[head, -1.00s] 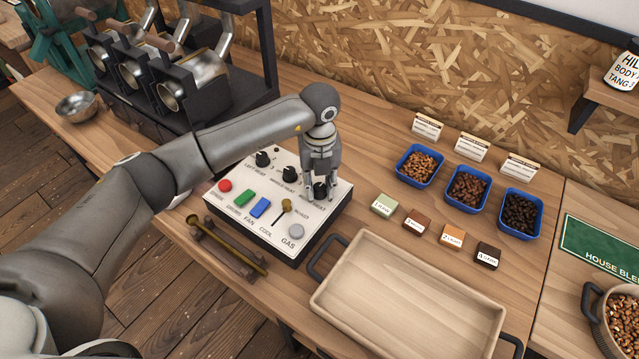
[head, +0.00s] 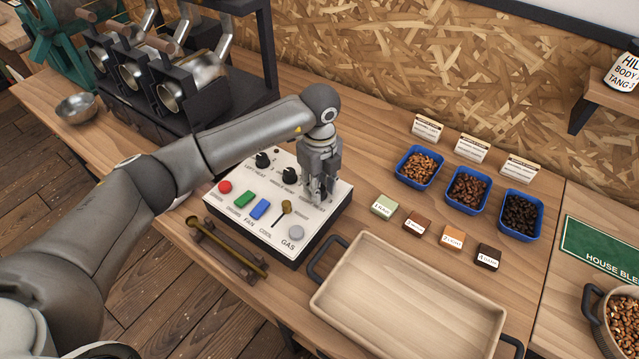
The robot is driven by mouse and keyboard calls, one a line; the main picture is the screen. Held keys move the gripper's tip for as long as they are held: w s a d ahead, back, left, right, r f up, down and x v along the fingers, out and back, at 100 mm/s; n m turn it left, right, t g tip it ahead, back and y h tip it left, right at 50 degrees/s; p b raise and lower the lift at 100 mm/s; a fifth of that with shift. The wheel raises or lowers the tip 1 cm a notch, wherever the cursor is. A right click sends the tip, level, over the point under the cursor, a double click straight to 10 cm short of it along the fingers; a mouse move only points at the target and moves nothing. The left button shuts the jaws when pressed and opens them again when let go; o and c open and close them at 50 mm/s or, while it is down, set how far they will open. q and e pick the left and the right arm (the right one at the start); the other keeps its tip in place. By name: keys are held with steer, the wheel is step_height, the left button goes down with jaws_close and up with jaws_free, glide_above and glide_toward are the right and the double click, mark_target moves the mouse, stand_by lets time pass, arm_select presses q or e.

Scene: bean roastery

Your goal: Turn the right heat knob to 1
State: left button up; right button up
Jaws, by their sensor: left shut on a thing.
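The white control box (head: 225,203) stands on the bench with a row of black heat knobs along its back. The left heat knob (head: 263,160) and the middle heat knob (head: 289,175) show clear of the hand. My left gripper (head: 319,196) points down over the right end of that row, shut on the right heat knob, which its fingers mostly hide. The knob's pointer and the numbers around it cannot be read. My right gripper is not in view.
A wooden tray (head: 345,308) with dark handles lies in front of the box. A brass scoop (head: 225,247) rests on its stand at the box's front left. Blue bean bins (head: 468,190) and small labelled blocks (head: 417,223) lie to the right. Drum roasters (head: 135,75) stand behind.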

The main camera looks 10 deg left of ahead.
mark_target(320, 188)
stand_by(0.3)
arm_select(q)
steer(key=o, duration=1.1)
step_height(320, 188, up, 12)
stand_by(0.3)
